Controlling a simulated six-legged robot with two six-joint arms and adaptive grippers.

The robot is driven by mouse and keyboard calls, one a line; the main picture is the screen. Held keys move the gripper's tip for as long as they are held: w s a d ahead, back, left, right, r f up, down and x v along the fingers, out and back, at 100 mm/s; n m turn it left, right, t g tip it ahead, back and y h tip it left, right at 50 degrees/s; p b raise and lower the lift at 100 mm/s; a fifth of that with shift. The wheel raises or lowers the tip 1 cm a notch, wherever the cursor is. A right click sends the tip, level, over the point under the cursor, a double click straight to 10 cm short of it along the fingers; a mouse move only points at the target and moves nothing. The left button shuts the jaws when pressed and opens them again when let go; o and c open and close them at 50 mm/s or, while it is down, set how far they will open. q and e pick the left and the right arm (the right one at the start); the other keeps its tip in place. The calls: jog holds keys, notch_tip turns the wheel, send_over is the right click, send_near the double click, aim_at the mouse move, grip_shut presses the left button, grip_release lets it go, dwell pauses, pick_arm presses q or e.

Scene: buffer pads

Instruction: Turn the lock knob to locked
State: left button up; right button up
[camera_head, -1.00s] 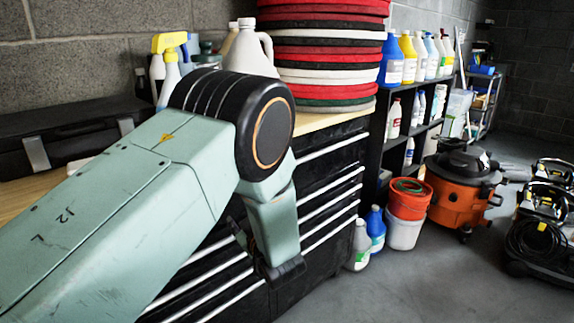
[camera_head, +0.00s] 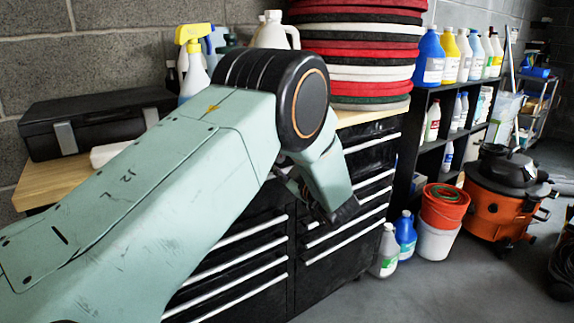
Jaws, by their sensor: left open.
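My left arm comes in from the left across a black tool chest (camera_head: 275,278) with silver drawer handles. My left gripper (camera_head: 318,202) hangs in front of the chest's upper drawers, open and pointing down to the right, with nothing seen between its fingers. I cannot make out a lock knob. My arm and gripper cover part of the chest front. My right gripper is not in view.
The wooden chest top (camera_head: 52,182) carries a black case (camera_head: 95,118), spray bottles and a stack of red, black and white buffer pads (camera_head: 358,52). Bottles, buckets (camera_head: 437,238) and an orange vacuum (camera_head: 500,205) stand to the right. Grey floor is clear in front.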

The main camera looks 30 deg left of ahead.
pick_arm(q)
jog(key=shift+w+a, duration=0.15)
jog(key=shift+a, duration=0.6)
jog(key=shift+r, duration=0.2)
jog(key=shift+w+d, duration=0.2)
jog(key=shift+a+f, duration=0.1)
jog(key=shift+f, duration=0.05)
jog(key=shift+c, duration=1.1)
grip_shut()
